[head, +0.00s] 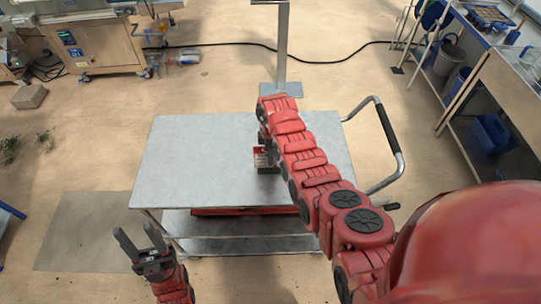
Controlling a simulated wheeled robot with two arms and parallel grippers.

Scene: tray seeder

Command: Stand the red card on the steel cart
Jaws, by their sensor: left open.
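The steel cart (200,160) stands in the middle of the head view, its grey top mostly bare. The red card (260,154), red with a white part, shows upright or nearly so over the right half of the top. My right arm reaches across the cart, and my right gripper (268,158) is at the card's right side. The arm largely hides its fingers, so I cannot tell whether they hold the card or whether the card touches the top. My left gripper (136,233) is open and empty, off the cart's front left corner.
The cart's handle (388,135) sticks out on the right. A lower shelf (240,225) with a red item lies under the top. A post (282,45) stands behind the cart. Machines fill the back left, and benches with bins (495,132) the right. The cart top's left half is clear.

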